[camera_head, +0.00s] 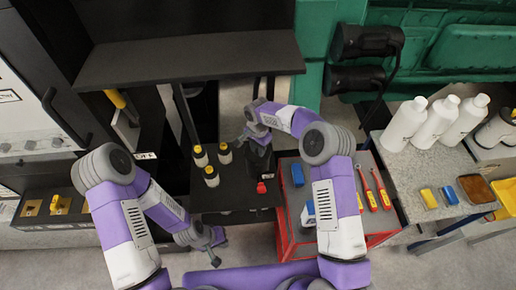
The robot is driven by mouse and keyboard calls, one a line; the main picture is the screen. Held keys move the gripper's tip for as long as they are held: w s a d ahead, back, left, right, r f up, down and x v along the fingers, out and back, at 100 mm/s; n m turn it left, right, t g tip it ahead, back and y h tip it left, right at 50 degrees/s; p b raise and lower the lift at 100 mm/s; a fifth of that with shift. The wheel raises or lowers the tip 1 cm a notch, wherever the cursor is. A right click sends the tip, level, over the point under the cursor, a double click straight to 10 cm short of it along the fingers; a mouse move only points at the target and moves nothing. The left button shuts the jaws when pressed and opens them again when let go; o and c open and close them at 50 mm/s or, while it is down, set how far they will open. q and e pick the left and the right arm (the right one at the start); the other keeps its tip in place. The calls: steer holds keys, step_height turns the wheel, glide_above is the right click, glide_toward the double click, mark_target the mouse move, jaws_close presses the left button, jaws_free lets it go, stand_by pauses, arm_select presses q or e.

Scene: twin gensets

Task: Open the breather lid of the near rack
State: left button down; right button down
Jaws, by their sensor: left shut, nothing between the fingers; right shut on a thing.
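A dark rack shelf (236,203) stands in the middle of the head view. On it is a black unit (260,165) with a red cap (261,187) in front of it. My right gripper (258,138) is at the top of this black unit, shut on a small dark part there. The fingers and the part are too small and dark to tell whether it is the breather lid, or how far any lid is raised. My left gripper (214,248) is shut and empty, low in front of the shelf, apart from it.
Several yellow-topped dark bottles (211,177) stand on the shelf, left of the black unit. A red cart (288,228) with blue items and red tools is to the right. White bottles (404,125) stand on a grey bench (395,165). A black overhang (190,58) spans behind.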

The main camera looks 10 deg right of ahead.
steer(key=shift+w+r, duration=0.35)
steer(key=shift+r, duration=0.1)
steer(key=shift+w+r+b, duration=0.4)
steer(key=shift+r+b, duration=0.05)
steer(key=shift+b, duration=0.05)
steer(key=shift+w+r, duration=0.75)
steer(key=shift+w, duration=0.25)
steer(key=shift+w+r, duration=0.1)
steer(key=shift+w, duration=0.25)
